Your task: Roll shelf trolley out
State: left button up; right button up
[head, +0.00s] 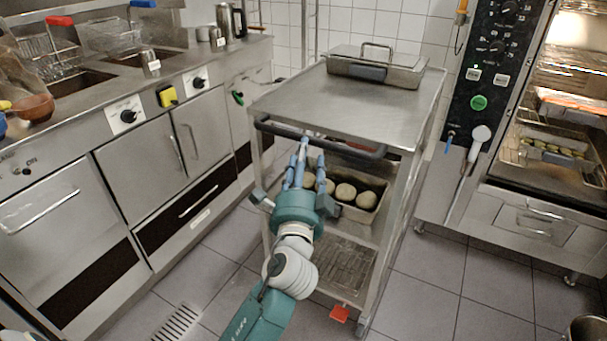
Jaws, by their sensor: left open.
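The steel shelf trolley (350,103) stands on the tiled floor between the counter and the oven. A dark push handle (347,150) runs along its near edge. A lidded steel pan (376,70) sits on its top, a pan of round dough pieces (361,214) on the middle shelf, and a wire rack (345,264) low down. A red pedal (339,313) shows by a near wheel. My left gripper (304,160) is open, its blue fingers pointing at the handle and overlapping it in view. Whether they touch it I cannot tell. My right gripper is out of view.
The fryer counter (150,140) with steel doors lines the left, close to the trolley. An oven (545,150) with trays stands at the right, its hose and spray head (478,140) hanging nearby. A floor drain (178,322) lies at the near left.

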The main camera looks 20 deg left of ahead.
pick_arm(q)
jog(key=v, duration=0.6)
jog(key=shift+w+f, duration=0.1)
